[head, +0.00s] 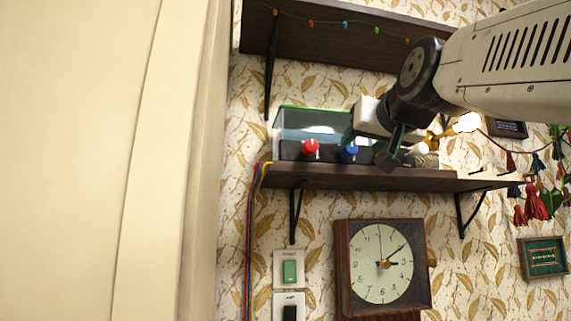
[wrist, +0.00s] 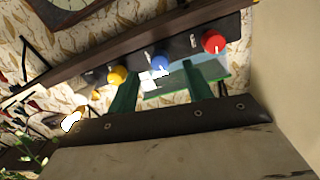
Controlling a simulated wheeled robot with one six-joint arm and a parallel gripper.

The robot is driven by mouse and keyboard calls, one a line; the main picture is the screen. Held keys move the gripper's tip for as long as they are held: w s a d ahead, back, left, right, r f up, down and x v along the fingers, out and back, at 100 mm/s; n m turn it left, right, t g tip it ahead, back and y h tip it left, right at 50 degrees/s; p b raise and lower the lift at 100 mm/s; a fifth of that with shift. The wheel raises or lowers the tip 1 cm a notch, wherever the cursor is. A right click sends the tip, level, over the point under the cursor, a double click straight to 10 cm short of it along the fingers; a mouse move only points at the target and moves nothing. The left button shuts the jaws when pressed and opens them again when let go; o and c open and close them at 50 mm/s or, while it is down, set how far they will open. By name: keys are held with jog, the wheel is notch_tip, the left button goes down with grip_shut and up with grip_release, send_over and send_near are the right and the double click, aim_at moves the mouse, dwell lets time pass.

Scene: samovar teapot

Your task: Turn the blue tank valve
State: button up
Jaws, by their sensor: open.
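The blue valve (head: 349,152) is a round knob on the dark front strip of the tank (head: 310,120) on the wall shelf. The blue valve also shows in the wrist view (wrist: 160,62), between and beyond the two green fingertips. A red valve (head: 309,148) sits to its left in the head view. A yellow valve (wrist: 117,75) shows on its other side in the wrist view. My gripper (head: 389,152) is open and empty, just right of the blue valve in the head view. The wrist view shows my gripper's fingers (wrist: 159,72) spread apart; contact with the valve cannot be told.
The tank stands on a dark shelf (head: 370,179), with another shelf (head: 330,38) above it. A clock (head: 382,263) and switches (head: 289,270) are on the wall below. Coloured cables (head: 251,230) run down at the left. Tassels (head: 535,205) hang at the right.

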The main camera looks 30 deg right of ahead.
aim_at(351, 147)
jog(key=x, duration=0.2)
jog(key=r+x, duration=0.1)
jog(key=x, duration=0.4)
jog(key=shift+w+d+r, duration=0.15)
jog(key=shift+d, duration=0.15)
jog(key=c, duration=1)
